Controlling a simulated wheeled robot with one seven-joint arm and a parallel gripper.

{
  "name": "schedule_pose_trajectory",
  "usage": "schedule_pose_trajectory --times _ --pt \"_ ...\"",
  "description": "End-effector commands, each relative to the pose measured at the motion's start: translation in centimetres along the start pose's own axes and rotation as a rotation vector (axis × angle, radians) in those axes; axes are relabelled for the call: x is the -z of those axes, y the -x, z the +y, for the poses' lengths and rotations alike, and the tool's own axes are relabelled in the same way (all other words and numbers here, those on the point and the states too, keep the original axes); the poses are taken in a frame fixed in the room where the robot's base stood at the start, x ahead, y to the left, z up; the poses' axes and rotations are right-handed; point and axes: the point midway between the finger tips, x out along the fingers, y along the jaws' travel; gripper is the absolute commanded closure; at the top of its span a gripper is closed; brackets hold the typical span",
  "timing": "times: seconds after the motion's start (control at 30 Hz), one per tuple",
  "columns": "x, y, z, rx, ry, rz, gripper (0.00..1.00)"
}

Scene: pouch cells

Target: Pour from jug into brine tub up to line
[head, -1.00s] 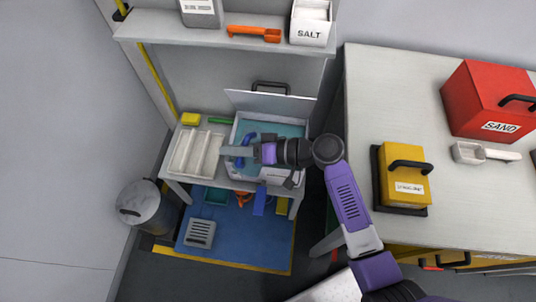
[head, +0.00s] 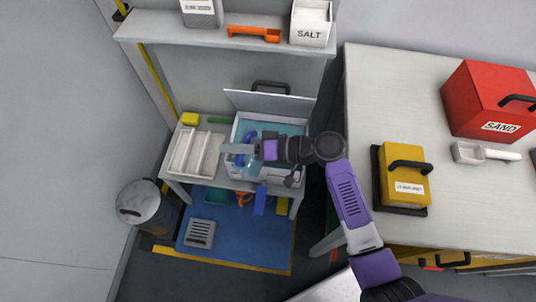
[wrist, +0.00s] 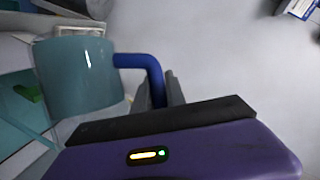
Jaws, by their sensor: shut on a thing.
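The jug (wrist: 78,75) is see-through and bluish with a blue handle (wrist: 140,62). My gripper (wrist: 160,92) is shut on the handle. In the head view my gripper (head: 247,151) reaches in from the right, with the jug (head: 250,168) partly hidden under it. The jug is over the left part of the brine tub (head: 280,174), a white box with teal liquid inside and its pale lid raised at the back. The fill line cannot be made out. I cannot tell whether liquid is leaving the jug.
A shelf above holds a salt box (head: 310,25) and an orange scoop (head: 254,33). A grey bin (head: 140,202) stands on the floor at left.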

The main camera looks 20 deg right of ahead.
Motion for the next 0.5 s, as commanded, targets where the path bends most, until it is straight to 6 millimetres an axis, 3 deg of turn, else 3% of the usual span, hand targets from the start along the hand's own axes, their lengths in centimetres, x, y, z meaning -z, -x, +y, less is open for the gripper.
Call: schedule_pose_trajectory --times 0.5 --pt "0.83 0.26 -0.33 0.022 -0.042 0.004 1.0"
